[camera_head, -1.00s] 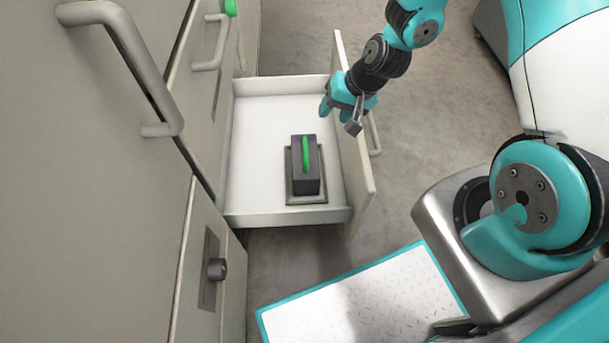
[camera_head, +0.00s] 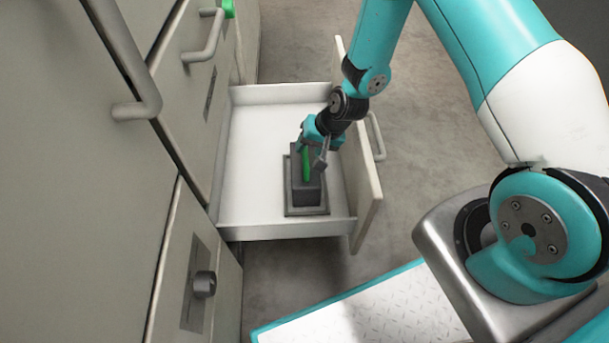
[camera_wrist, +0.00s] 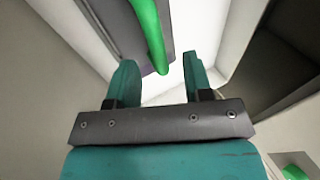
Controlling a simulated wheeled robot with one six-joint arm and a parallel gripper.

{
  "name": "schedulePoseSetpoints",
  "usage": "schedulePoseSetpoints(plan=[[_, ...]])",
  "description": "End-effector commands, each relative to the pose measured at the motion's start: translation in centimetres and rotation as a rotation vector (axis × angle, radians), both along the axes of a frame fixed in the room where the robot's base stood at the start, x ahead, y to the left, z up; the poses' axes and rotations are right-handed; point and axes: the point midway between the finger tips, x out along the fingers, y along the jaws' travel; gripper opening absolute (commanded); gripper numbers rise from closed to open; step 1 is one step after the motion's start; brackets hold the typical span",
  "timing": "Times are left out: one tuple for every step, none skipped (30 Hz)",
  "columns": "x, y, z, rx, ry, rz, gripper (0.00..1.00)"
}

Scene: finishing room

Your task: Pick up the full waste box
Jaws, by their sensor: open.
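The waste box (camera_head: 307,196) is dark grey with a green handle (camera_head: 306,166) along its top. It stands upright on a grey base plate (camera_head: 322,211) inside the open drawer. My gripper (camera_head: 312,147) is over the far end of the box and partly hides it in the head view. In the wrist view, my gripper (camera_wrist: 156,80) is open, with its two teal fingers apart. The green handle (camera_wrist: 150,35) shows there ahead of the fingers, nearer the left one. I see nothing held. Whether the box is full cannot be seen.
The white drawer (camera_head: 255,165) is pulled out, and its front panel (camera_head: 366,190) stands upright close to my arm. Cabinet fronts with bar handles (camera_head: 204,40) line the left. The drawer floor left of the box is bare.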

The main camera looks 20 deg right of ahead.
Motion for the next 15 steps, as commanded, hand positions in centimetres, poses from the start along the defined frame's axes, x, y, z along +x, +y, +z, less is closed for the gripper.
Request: schedulePoseSetpoints(plan=[[0.2, 0.3, -1.4, 0.0, 0.001, 0.003, 0.46], [0.4, 0.4, -1.9, 0.0, 0.001, 0.003, 0.46], [0.6, 0.6, -2.4, 0.0, 0.001, 0.001, 0.46], [0.7, 0.8, -2.8, 0.001, 0.0, 0.001, 0.46], [0.8, 0.9, -3.1, 0.0, 0.001, 0.001, 0.46], [0.9, 1.0, -3.3, 0.0, 0.001, 0.001, 0.46], [0.9, 1.0, -3.4, 0.0, 0.001, 0.0, 0.46], [1.0, 1.1, -3.3, 0.0, 0.0, 0.0, 0.46], [1.0, 1.1, -3.3, 0.0, 0.0, 0.0, 0.46], [1.0, 1.0, -3.2, 0.0, 0.0, 0.0, 0.46], [1.0, 1.0, -3.2, 0.0, 0.0, 0.0, 0.46], [1.0, 1.0, -3.2, 0.0, 0.0, 0.0, 0.46], [1.0, 1.0, -3.2, 0.0, 0.0, 0.0, 0.46], [1.0, 1.0, -3.2, 0.0, 0.0, 0.0, 0.39], [1.0, 1.0, -3.2, 0.0, 0.0, 0.0, 0.3]])
